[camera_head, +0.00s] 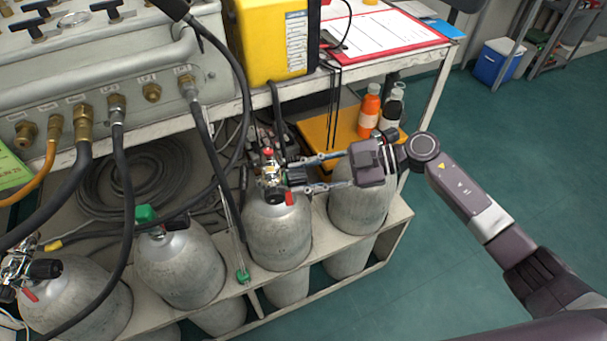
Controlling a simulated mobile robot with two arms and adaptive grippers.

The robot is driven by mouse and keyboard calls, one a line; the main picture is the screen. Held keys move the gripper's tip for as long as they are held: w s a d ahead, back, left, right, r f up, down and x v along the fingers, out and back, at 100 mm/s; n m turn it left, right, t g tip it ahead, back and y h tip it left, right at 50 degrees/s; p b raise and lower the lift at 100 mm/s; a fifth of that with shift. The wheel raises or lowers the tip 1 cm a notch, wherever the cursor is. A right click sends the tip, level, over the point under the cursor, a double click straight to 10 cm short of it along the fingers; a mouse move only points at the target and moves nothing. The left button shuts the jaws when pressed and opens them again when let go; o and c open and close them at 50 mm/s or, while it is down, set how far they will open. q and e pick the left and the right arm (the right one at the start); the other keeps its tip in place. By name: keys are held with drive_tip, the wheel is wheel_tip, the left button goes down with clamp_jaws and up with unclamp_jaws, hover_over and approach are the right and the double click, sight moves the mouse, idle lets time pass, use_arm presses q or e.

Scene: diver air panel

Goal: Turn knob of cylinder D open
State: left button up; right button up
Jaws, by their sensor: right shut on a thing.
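A grey gas cylinder (279,235) stands in the rack below the panel, third from the left in the front row. I see no letter on it, so I cannot tell if it is D. Its metal valve (268,180) has a black knob (297,177) on its right side and a red part below. My right gripper (300,176) comes in from the right, with its two slim fingers shut on the black knob, one above and one below it. The knob is partly hidden by the fingers. My left gripper is not in view.
Another cylinder (360,208) stands right behind my right gripper. A green-capped cylinder (182,268) and one with a valve (75,305) stand left. Hoses (124,190) hang from the panel (110,75). Bottles (369,112) stand on an orange board (333,136).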

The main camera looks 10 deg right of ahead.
drive_tip(key=o, duration=1.2)
drive_tip(key=shift+c, duration=0.2)
drive_tip(key=v, duration=1.2)
drive_tip(key=shift+d+f, duration=0.1)
